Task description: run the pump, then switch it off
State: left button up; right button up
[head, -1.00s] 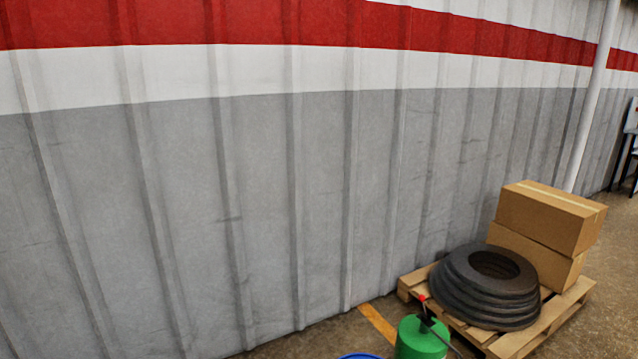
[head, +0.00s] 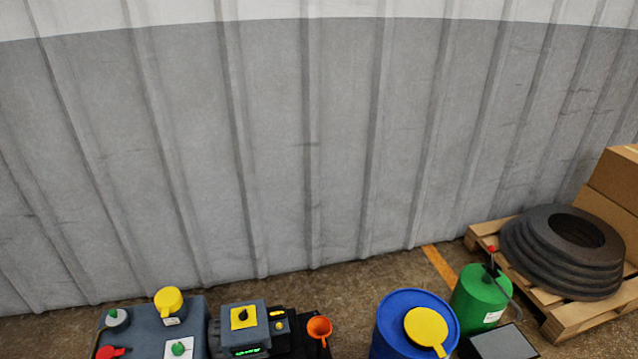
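Along the bottom edge of the head view stands a dark grey-blue unit (head: 145,324) with a yellow cap or knob (head: 168,300), a red handle (head: 110,352), and a green knob on a white plate (head: 178,348). Beside it is a dark box with a black rotary switch on a yellow plate (head: 243,317) and a small lit green display (head: 247,351). I cannot tell which of these is the pump. The lower parts are cut off by the frame. Neither gripper is in view.
A blue drum (head: 390,318) with a yellow lid piece (head: 427,327) stands right of the equipment. A green canister (head: 480,298) stands beside it. A pallet (head: 575,322) carries black rings (head: 540,250) and cardboard boxes (head: 610,185). A grey ribbed wall (head: 300,150) closes off the back.

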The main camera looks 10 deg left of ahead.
aim_at(243, 316)
jog(key=k+u, duration=0.2)
jog(key=u, duration=0.25)
jog(key=k+j+u, duration=0.1)
jog(key=k+u, duration=0.15)
jog(key=u, duration=0.25)
